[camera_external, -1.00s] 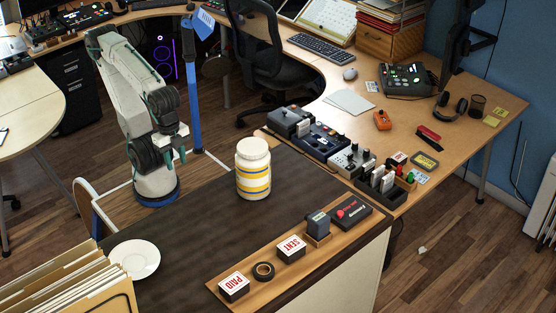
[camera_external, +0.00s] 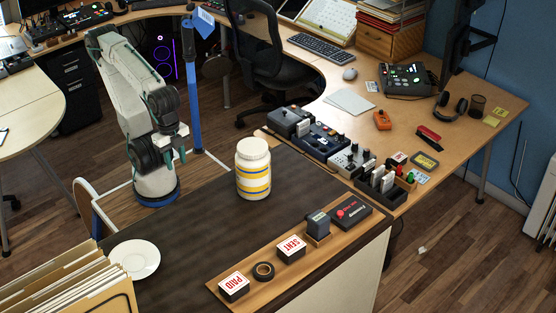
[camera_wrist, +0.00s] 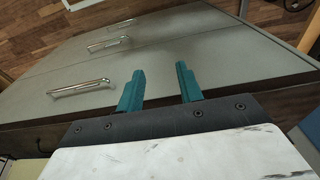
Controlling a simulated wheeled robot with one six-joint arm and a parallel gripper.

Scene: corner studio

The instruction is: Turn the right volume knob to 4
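My gripper (camera_wrist: 159,85) is open and empty in the wrist view, its two teal fingers apart in front of a grey drawer front. In the external view my gripper (camera_external: 177,152) is at the folded arm, left of the dark table and far from the desk devices. A grey box with several knobs (camera_external: 350,161) stands on the wooden desk, beside a dark blue unit (camera_external: 320,138) with small controls. Which knob is the right volume knob, and any numbers on it, are too small to tell.
A white jar with yellow bands (camera_external: 253,170) stands on the dark table (camera_external: 190,240) between my arm and the devices. A dark rack (camera_external: 384,183) stands right of the knob box. In the wrist view, drawer handles (camera_wrist: 81,88) stick out from the cabinet.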

